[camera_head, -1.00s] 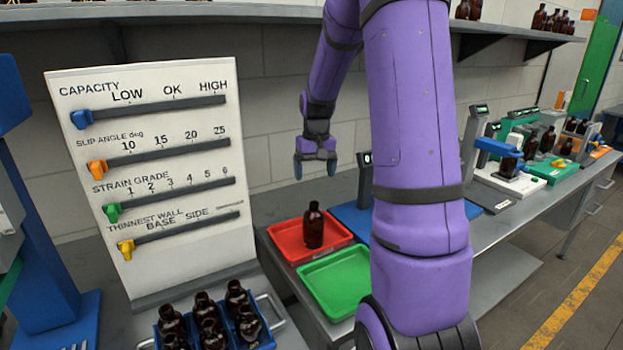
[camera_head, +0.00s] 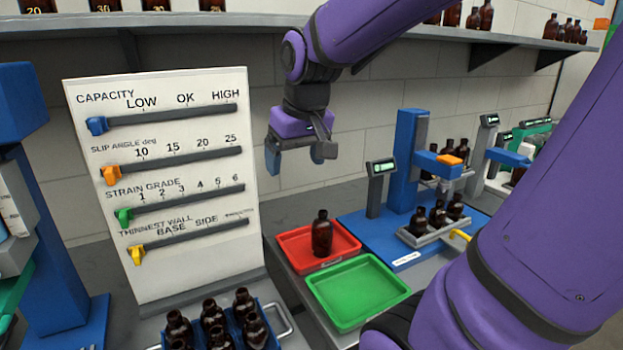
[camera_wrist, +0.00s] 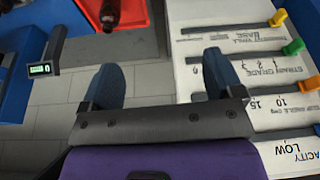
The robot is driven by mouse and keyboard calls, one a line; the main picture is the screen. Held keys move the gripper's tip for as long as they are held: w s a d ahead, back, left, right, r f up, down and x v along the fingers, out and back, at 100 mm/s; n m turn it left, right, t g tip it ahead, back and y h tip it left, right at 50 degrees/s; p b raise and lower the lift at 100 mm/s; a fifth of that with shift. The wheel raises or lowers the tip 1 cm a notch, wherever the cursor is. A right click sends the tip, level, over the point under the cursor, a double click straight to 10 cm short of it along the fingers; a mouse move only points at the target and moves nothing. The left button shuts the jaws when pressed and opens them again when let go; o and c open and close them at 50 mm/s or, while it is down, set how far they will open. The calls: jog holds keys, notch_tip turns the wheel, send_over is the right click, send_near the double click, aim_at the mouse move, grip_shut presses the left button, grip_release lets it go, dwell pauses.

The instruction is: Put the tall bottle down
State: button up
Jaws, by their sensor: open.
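An amber bottle (camera_head: 321,234) stands upright in the red tray (camera_head: 347,246), apart from my gripper. It also shows in the wrist view (camera_wrist: 109,14) at the top edge, partly cut off. My gripper (camera_head: 296,160) is open and empty, raised in the air above and a little left of the red tray, beside the white slider board (camera_head: 165,255). Its two blue fingers (camera_wrist: 158,80) stand apart in the wrist view with nothing between them. Which bottle counts as the tall one cannot be told for sure.
A green tray (camera_head: 360,290) lies empty in front of the red one. A blue crate (camera_head: 262,321) holds several amber bottles at the bottom. A blue press-like station (camera_head: 407,160) with bottles stands at right. A shelf (camera_head: 230,18) runs above.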

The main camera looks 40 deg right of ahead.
jog(key=s+a+n+t, duration=0.1)
jog(key=s+a, duration=0.2)
jog(key=s, duration=0.2)
jog(key=s+a+r+n+t, duration=0.1)
jog(key=s+a, duration=0.2)
jog(key=s, duration=0.2)
jog(key=shift+s+y, duration=0.3)
jog(key=shift+s, duration=0.05)
